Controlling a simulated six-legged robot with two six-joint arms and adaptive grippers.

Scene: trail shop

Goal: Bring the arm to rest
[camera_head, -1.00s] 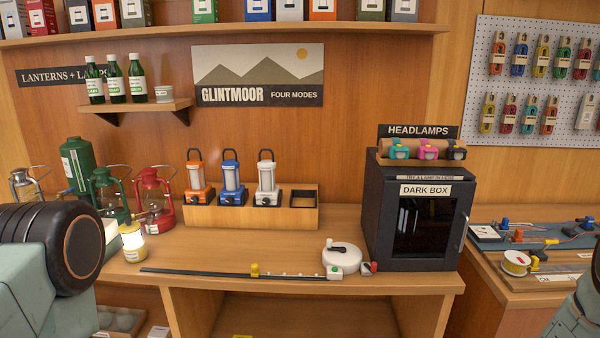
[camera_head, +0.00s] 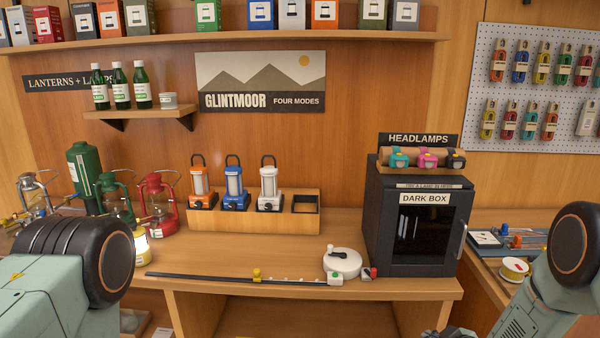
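My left arm (camera_head: 70,275) comes in from the left edge, its dark round joint in front of the counter's left end. My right arm (camera_head: 550,285) rises at the lower right, in front of the right-hand bench. Neither gripper's fingers show. A small grey piece at the bottom edge, left of the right arm, is too cut off to identify.
The wooden counter (camera_head: 280,245) holds lanterns at left, a lamp rack (camera_head: 225,222), a dark rod (camera_head: 220,276), a white round case (camera_head: 342,262) and the dark box (camera_head: 415,225). The counter's middle is clear.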

